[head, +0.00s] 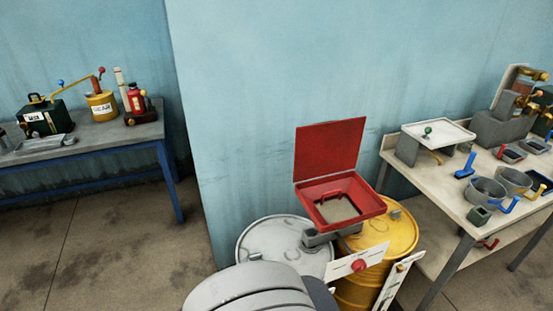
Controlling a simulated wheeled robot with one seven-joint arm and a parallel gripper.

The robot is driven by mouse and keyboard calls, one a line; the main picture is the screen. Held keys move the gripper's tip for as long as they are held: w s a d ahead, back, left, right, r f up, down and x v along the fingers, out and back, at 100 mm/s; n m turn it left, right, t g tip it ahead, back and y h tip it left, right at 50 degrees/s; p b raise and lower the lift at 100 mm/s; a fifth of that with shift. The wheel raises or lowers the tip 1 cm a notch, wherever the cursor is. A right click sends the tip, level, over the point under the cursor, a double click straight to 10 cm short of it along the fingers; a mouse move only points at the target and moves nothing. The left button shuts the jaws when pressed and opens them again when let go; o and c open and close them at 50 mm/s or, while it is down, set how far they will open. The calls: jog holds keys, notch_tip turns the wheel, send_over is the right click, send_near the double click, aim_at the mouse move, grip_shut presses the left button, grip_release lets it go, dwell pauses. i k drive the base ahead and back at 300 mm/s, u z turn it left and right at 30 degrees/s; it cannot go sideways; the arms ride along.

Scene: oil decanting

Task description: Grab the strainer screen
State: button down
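A red square funnel (376,204) with its red lid (330,150) raised stands over the yellow drum (400,235). Inside the funnel lies a tan, mesh-like panel with a dark edge (337,209), which looks like the strainer screen. A dark bar shows along its back edge; I cannot tell whether it is a handle.
A white-topped drum (258,240) stands left of the yellow one. A workbench (452,192) with pans and tools is at right. A blue-legged bench (100,136) with cans is at left. The left floor is clear.

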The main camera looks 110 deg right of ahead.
aim_at(336, 210)
jog(key=i, duration=0.75)
jog(key=z, duration=2.95)
jog(key=i, duration=2.2)
jog(key=z, duration=3.05)
